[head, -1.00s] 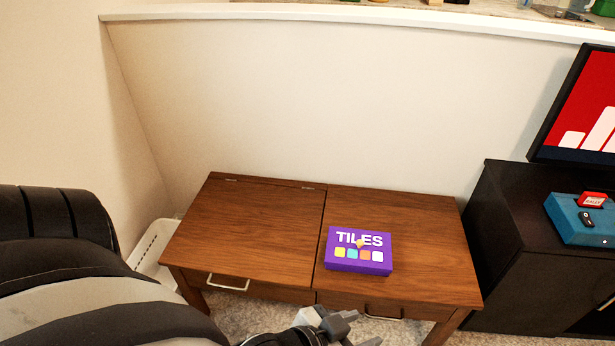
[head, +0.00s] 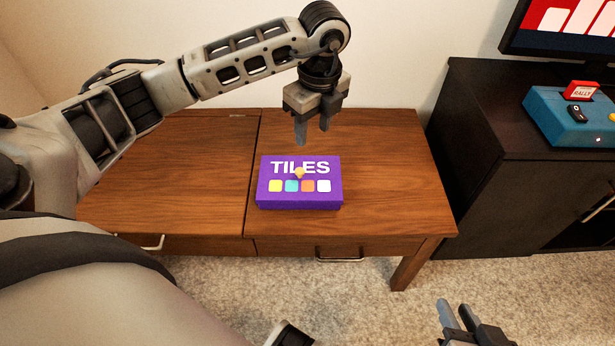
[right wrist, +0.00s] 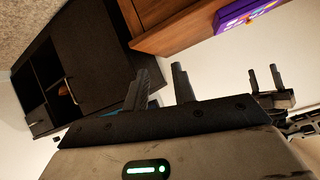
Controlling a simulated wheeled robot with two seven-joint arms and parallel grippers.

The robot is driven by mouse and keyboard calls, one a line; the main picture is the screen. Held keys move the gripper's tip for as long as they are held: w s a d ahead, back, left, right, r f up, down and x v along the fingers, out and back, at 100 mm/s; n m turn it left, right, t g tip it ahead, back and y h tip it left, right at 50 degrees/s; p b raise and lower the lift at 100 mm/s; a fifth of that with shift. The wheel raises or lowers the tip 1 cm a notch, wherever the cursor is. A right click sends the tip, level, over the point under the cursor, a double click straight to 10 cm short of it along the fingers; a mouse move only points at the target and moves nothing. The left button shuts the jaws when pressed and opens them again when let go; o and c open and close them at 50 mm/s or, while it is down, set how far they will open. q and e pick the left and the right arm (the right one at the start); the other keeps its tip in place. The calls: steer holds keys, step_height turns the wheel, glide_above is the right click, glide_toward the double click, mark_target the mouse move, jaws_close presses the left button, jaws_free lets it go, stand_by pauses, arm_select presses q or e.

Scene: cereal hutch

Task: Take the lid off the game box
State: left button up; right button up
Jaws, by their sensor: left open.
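The purple game box (head: 262,195), marked TILES with a row of coloured squares, lies flat on the right half of the wooden table, its lid on. A small yellowish knob (head: 300,173) stands on the lid's middle. My left gripper (head: 313,134) is open and empty, fingers pointing down, above and just behind the box, apart from it. My right gripper (head: 457,308) is low in front of the table at the lower right. The right wrist view shows its fingers apart and empty (right wrist: 162,85), with part of the box (right wrist: 236,14) at the top.
The wooden table (head: 390,180) is otherwise clear on top. A dark cabinet (head: 500,120) stands to its right, bearing a blue console (head: 560,115) with a red RALLY cartridge and a screen (head: 565,25). A wall is behind the table. Carpet (head: 330,285) lies in front.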

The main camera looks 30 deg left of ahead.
arm_select(q)
steer(key=w+a+f, duration=0.1)
steer(key=a+f, duration=0.1)
steer(key=b, duration=0.3)
glide_above(300, 170)
steer(key=d, duration=0.2)
steer(key=shift+n+y, duration=0.3)
steer(key=shift+y, duration=0.1)
steer(key=f, duration=0.7)
steer(key=shift+s+a+f, duration=0.25)
steer(key=shift+f, duration=0.5)
steer(key=f+b, duration=0.1)
steer(key=f, duration=0.1)
steer(key=a+f, duration=0.1)
steer(key=f, duration=0.2)
steer(key=shift+w+a+b, duration=0.15)
steer(key=shift+w+b, duration=0.05)
steer(key=shift+b, duration=0.15)
arm_select(e)
steer(key=r, duration=0.1)
steer(key=a+r+t+y, duration=0.1)
steer(key=r+t, duration=0.1)
steer(key=shift+w+a+y, duration=0.2)
steer(key=shift+a+y, duration=0.05)
steer(key=shift+y, duration=0.05)
arm_select(q)
jaws_close()
arm_select(e)
steer(key=shift+f, duration=0.2)
